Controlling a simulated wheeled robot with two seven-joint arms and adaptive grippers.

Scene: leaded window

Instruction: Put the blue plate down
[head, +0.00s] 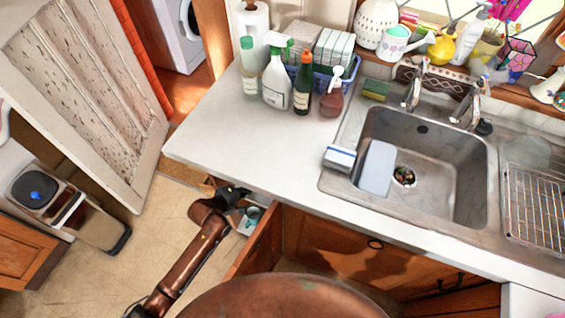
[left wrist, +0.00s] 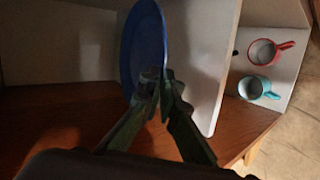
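The blue plate (left wrist: 147,42) stands on edge in the left wrist view, its rim between the fingertips of my left gripper (left wrist: 162,88). The gripper looks shut on it. A pale upright panel (left wrist: 207,75) is close to the right of the plate; I cannot tell whether they touch. Brown wood lies below. In the head view my left gripper (head: 238,196) is below the counter's front edge, by the open cabinet door. The plate is hidden there. My right gripper is in neither view.
A red cup (left wrist: 264,51) and a teal cup (left wrist: 253,88) are in a pale compartment right of the panel. The open wooden cabinet door (head: 258,243) is close to my left arm. The counter (head: 215,130) overhangs above; a sink (head: 440,165) is to the right.

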